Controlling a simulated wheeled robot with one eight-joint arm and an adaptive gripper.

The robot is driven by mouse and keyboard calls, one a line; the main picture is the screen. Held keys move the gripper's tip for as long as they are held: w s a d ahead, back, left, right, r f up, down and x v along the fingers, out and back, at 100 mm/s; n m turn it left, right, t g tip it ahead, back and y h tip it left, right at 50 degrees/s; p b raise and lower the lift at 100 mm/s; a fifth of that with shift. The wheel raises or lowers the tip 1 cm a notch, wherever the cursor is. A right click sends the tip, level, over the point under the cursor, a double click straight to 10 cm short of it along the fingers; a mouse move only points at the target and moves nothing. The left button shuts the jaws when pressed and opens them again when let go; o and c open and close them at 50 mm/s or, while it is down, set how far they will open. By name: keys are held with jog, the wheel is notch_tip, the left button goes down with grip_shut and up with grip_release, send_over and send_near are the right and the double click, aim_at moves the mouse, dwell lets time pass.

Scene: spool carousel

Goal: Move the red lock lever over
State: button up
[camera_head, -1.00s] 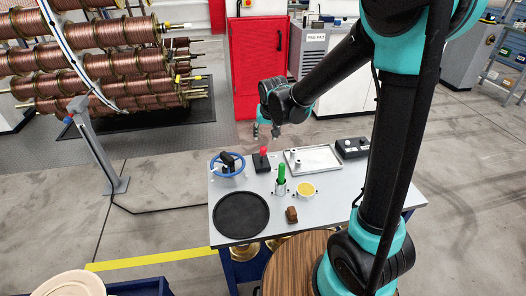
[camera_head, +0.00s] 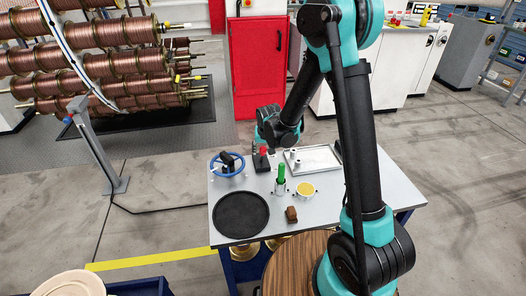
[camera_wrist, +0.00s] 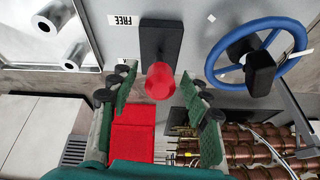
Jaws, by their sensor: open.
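The red lock lever (camera_head: 264,151) has a red knob on a black base at the back of the table. In the wrist view the red knob (camera_wrist: 159,82) shows in front of its black base plate (camera_wrist: 160,38). My gripper (camera_wrist: 158,88) is open, with one green-padded finger on each side of the knob in that view. I cannot tell whether either finger touches it. In the head view my gripper (camera_head: 270,144) is right above and behind the lever, and its fingertips are partly hard to make out.
A blue handwheel (camera_head: 227,165) stands left of the lever; a metal tray (camera_head: 316,158) lies to the right. A green handle (camera_head: 281,173), a yellow-topped cup (camera_head: 305,189), a brown block (camera_head: 291,214) and a black round mat (camera_head: 241,214) are nearer. A "FREE" label (camera_wrist: 123,22) lies beside the base.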

jog(key=shift+f, duration=0.2)
jog(key=shift+c, duration=0.5)
grip_shut()
